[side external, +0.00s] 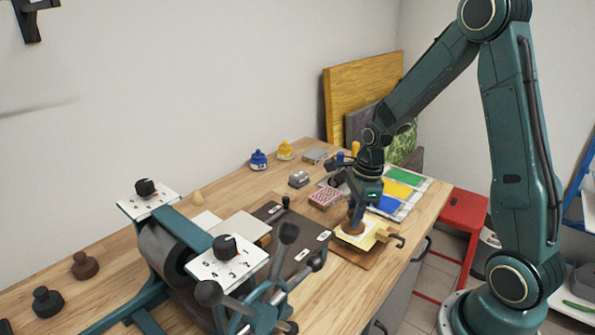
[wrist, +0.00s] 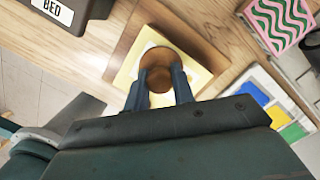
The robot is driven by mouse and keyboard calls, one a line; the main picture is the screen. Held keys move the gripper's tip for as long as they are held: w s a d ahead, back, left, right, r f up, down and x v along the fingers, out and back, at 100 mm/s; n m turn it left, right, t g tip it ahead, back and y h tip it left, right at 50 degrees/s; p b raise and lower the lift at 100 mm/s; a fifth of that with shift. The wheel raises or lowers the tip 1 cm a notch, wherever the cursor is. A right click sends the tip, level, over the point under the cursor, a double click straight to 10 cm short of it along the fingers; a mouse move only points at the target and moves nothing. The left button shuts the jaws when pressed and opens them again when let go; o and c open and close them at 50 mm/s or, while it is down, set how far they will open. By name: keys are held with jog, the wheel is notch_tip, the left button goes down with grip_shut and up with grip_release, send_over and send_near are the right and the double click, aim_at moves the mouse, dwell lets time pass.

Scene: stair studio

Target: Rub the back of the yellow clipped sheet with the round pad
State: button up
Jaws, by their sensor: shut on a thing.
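My gripper (side external: 356,212) is shut on the round brown pad (side external: 351,228). In the wrist view my two fingers (wrist: 163,88) grip the pad (wrist: 156,60) from both sides. The pad is over the yellow sheet (wrist: 120,78), with a pale area around it; I cannot tell whether it touches. The yellow sheet (side external: 373,230) lies on a brown wooden board (side external: 358,255) near the table's front edge. A dark clamp (side external: 395,237) sits at the board's right side. The part of the sheet under the pad is hidden.
A press with a spoked handwheel (side external: 262,310) stands at the front left. A dark bed plate (side external: 290,238) lies left of the board. A pink patterned box (side external: 325,197) is behind it. Blue, yellow and green prints (side external: 403,190) lie to the right. Ink jars (side external: 259,159) stand at the back.

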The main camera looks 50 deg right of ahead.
jog(key=shift+d, duration=0.3)
jog(key=shift+d+r, duration=0.1)
jog(key=shift+d, duration=0.7)
jog(key=shift+d, duration=0.95)
jog(key=shift+s, duration=0.15)
jog(key=shift+s, duration=0.45)
jog(key=shift+a, duration=1)
